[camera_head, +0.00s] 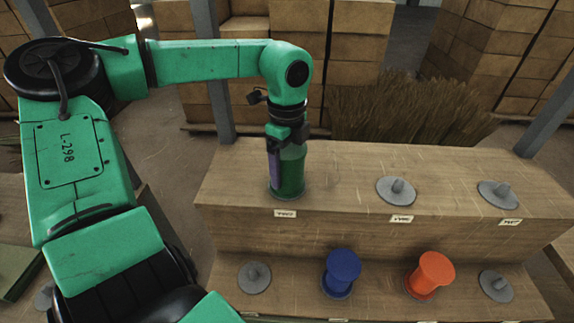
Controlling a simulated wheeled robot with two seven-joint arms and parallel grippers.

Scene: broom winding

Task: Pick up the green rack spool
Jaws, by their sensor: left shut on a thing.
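The green rack spool (290,178) is a dark green cylinder on the left end of the upper rack shelf, standing upright. My left arm comes in from the left and bends down over it. My left gripper (287,142) is shut on the upper part of the spool from above. The spool's lower end is at a grey base on the shelf; I cannot tell whether it touches. The spool's top is hidden by the gripper. My right gripper is not in view.
Empty grey pegs (397,190) and (498,194) stand on the upper shelf. The lower shelf holds a blue spool (342,272), an orange spool (430,274) and empty pegs (255,277). Straw bristles (410,112) and stacked boxes (340,40) are behind the rack.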

